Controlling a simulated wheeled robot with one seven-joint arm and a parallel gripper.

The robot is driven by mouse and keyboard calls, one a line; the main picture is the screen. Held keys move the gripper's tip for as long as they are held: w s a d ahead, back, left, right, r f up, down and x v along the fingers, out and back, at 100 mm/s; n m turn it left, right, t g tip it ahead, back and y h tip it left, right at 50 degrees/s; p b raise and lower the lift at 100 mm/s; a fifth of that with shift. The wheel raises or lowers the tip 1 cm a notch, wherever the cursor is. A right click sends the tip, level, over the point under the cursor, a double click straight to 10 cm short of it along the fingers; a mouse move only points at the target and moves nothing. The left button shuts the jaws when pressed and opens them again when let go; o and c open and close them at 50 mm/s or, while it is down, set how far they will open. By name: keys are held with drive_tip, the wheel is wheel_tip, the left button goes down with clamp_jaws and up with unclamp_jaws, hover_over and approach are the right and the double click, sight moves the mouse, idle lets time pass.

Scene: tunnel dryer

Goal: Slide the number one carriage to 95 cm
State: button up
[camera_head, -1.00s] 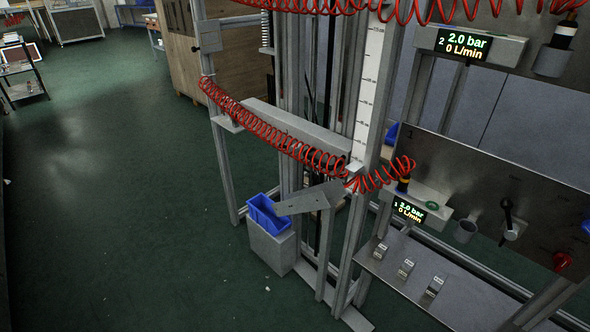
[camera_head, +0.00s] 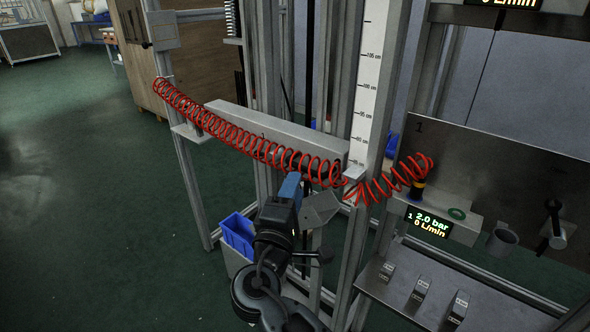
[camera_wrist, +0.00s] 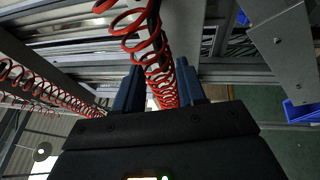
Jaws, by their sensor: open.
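The number one carriage appears to be the grey horizontal beam (camera_head: 280,132) with a red coiled hose (camera_head: 250,143) strung along its front. My gripper (camera_head: 290,188) is open just below and in front of the beam. In the wrist view the red hose (camera_wrist: 158,70) and a grey bar (camera_wrist: 184,30) show between the two blue fingers of my gripper (camera_wrist: 160,90). Contact cannot be told.
A tilted grey plate (camera_head: 321,208) stands close to the right of my gripper. A blue bin (camera_head: 238,233) is below on the left. At right, a panel (camera_head: 480,165) carries a display (camera_head: 428,224) reading 2.0 bar, 0 L/min. The floor at left is free.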

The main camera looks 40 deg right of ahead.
sight(303, 166)
drive_tip(key=x, duration=0.7)
drive_tip(key=shift+d, duration=0.15)
drive_tip(key=shift+c, duration=0.5)
clamp_jaws()
